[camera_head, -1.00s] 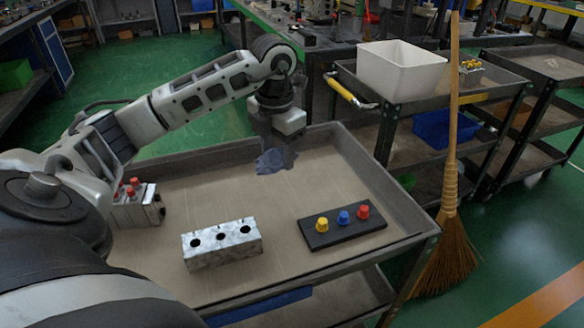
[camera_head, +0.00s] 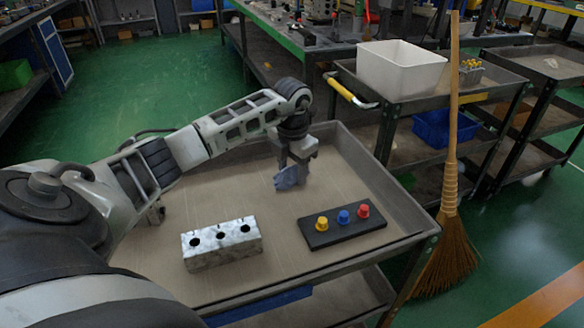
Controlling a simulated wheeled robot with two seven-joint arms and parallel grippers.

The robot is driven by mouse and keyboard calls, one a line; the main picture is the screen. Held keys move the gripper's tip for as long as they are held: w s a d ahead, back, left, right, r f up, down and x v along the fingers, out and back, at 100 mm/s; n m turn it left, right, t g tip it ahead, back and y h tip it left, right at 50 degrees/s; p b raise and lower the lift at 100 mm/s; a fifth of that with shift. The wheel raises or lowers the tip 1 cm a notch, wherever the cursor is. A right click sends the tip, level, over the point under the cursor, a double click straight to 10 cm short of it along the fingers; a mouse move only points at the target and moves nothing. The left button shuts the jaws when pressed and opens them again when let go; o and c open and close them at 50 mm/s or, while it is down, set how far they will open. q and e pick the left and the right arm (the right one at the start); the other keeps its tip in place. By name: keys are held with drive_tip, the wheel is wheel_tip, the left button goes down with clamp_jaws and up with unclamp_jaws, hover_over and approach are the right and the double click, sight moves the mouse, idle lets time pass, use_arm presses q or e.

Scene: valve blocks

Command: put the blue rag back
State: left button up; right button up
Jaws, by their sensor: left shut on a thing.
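My left gripper (camera_head: 289,170) is shut on the blue rag (camera_head: 289,178). The rag hangs crumpled from the jaws over the back middle of the tray-top cart (camera_head: 190,200); I cannot tell whether its lower edge touches the surface. A silvery valve block (camera_head: 222,245) with several dark holes on top sits at the front of the cart. To its right lies a black plate (camera_head: 340,228) with a yellow, a blue and a red knob. My right gripper is out of view.
A metal block (camera_head: 156,213) at the cart's left is mostly hidden behind my left arm. A white bin (camera_head: 400,67) stands on another cart at the back right. A broom (camera_head: 448,190) stands upright beside the cart's right corner. The cart's middle surface is clear.

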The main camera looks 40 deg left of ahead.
sight(292, 170)
use_arm(q)
drive_tip(key=shift+f, duration=0.1)
drive_tip(key=o, duration=0.6)
drive_tip(key=shift+f, duration=0.1)
drive_tip(key=o, duration=0.4)
drive_tip(key=shift+r, duration=0.3)
drive_tip(key=r, duration=1.1)
drive_tip(key=shift+s+d+r+p, duration=0.25)
drive_tip(key=shift+s+r+p, duration=0.05)
drive_tip(key=shift+r+p, duration=0.1)
